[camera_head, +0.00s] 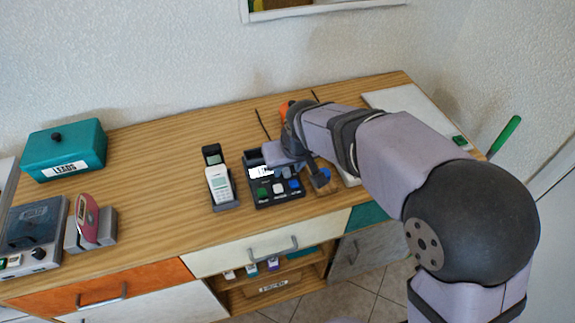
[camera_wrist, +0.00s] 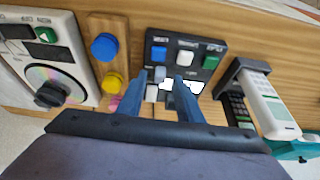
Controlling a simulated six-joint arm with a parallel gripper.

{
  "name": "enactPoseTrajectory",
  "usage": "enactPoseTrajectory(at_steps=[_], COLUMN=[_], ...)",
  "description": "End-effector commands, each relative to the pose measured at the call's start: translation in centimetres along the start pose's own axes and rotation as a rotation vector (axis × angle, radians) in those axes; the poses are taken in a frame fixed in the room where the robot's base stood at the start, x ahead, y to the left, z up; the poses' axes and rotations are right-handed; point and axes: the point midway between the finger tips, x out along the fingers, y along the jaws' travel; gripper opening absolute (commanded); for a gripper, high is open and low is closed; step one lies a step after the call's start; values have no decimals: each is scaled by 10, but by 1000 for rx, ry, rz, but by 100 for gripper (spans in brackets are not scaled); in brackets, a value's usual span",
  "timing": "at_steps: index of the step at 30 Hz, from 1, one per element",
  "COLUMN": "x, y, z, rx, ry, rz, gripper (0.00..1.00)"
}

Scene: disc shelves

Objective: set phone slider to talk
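A white phone handset (camera_head: 219,185) stands in a dark cradle on the wooden worktop. In the wrist view the handset (camera_wrist: 268,106) lies to the right. Right of the phone in the head view is a black panel (camera_head: 291,198) with a pale screen and green, white and blue buttons. The panel (camera_wrist: 217,47) is ahead of my gripper in the wrist view. My gripper (camera_wrist: 159,76) is open, its two blue fingers apart over the panel, with a small grey block seen between the tips. I cannot tell whether they touch it. I cannot make out a slider marked talk.
A wooden strip with blue and yellow knobs (camera_wrist: 104,47) and a white disc player (camera_wrist: 72,57) lie left in the wrist view. A teal box (camera_head: 66,150) and a dark device (camera_head: 34,225) stand at the worktop's left.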

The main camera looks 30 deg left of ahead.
Motion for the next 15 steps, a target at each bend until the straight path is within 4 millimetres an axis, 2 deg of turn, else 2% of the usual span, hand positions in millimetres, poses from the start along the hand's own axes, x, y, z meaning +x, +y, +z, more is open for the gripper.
enactPoseTrajectory(at_steps=[4, 12, 13, 15], x=[8, 9, 9, 9], y=[0, 0, 0, 0], z=[0, 0, 0, 0], rx=[0, 0, 0, 0], ry=[0, 1, 1, 1], rz=[0, 0, 0, 0], gripper=[33, 33, 30, 14])
